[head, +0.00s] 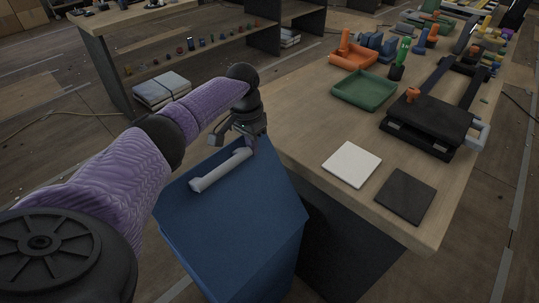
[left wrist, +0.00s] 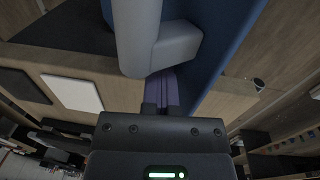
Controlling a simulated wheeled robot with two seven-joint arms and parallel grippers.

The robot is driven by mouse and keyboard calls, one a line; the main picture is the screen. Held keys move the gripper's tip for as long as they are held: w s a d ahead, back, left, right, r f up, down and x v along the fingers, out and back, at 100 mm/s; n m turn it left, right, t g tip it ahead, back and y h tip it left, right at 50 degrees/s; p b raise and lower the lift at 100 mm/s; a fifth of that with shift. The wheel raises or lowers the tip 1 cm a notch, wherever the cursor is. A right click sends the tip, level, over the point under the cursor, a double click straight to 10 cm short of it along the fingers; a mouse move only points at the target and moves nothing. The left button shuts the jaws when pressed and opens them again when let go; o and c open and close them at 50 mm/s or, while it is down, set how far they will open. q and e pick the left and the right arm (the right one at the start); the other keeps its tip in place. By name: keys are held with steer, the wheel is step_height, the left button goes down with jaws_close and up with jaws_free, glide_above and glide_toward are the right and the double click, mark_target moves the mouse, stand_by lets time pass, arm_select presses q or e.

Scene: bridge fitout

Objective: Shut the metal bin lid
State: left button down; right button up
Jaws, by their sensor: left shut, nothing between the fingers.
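The metal bin (head: 240,245) is blue and stands on the floor against the table's left end. Its blue lid panel (head: 265,190) bears a light grey bar handle (head: 222,171) near its far edge. I cannot tell the lid's exact angle or see a gap. My left gripper (head: 237,136) is at the handle's far right end, shut with nothing held. In the left wrist view the handle (left wrist: 138,35) and blue panel (left wrist: 222,35) are close in front of the gripper (left wrist: 161,92). Contact is not clear. My right gripper is out of view.
The wooden table (head: 300,125) carries a white tile (head: 352,164), a dark tile (head: 405,195), a green tray (head: 364,90), an orange holder (head: 352,56) and a black device (head: 430,122). A shelf unit (head: 170,60) stands behind. Floor is open at left.

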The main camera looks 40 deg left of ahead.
arm_select(q)
steer(key=shift+a+f+b, duration=0.3)
steer(key=shift+a+f, duration=0.05)
steer(key=shift+f, duration=0.1)
steer(key=shift+a+f+b, duration=0.15)
steer(key=shift+a+b, duration=0.15)
steer(key=shift+a, duration=0.15)
